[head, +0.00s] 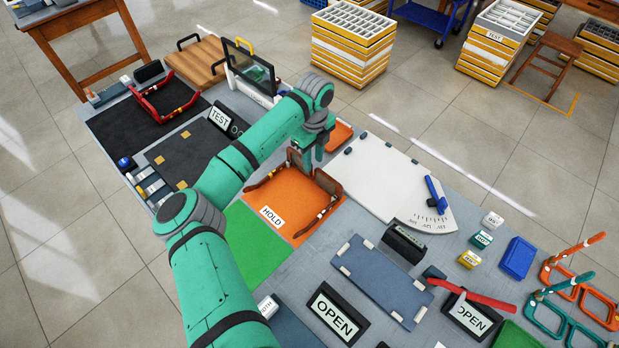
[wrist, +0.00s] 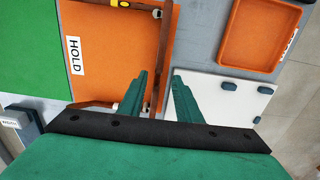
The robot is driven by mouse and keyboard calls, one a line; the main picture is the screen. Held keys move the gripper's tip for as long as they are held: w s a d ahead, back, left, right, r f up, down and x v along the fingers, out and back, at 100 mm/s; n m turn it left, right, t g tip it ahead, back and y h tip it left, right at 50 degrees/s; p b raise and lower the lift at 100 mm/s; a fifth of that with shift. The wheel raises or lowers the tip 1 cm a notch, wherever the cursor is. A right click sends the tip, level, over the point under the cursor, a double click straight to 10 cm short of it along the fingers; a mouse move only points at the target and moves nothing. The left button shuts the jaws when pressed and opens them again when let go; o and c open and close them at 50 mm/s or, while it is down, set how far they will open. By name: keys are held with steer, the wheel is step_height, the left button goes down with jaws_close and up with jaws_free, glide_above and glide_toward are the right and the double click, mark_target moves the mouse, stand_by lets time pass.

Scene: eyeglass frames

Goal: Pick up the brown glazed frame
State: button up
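The brown glazed frame (head: 327,183) rests on the orange mat marked HOLD (head: 280,228), its front upright and its temples stretched toward the left. In the wrist view the frame's front shows as a thin brown bar (wrist: 164,55), with a temple (wrist: 95,104) near my palm. My gripper (head: 306,168) is low over the far part of the frame. In the wrist view my gripper's two green fingers (wrist: 161,78) are apart, with the brown bar running through the gap between them. I cannot tell whether either finger touches it.
A white board (head: 385,170) with a blue tool lies right of the mat. An orange tray (head: 338,136) is behind it. A green mat (head: 251,238) adjoins at the left. Red glasses (head: 163,103) lie on a dark mat. An OPEN sign (head: 338,312) stands in front.

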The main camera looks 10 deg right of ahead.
mark_target(310, 178)
steer(key=shift+w+a+f, duration=0.1)
steer(key=shift+a+f, duration=0.1)
steer(key=shift+f, duration=1.65)
steer(key=shift+w+a+f, duration=0.1)
steer(key=shift+a+f, duration=0.05)
steer(key=shift+f, duration=1.65)
jaws_close()
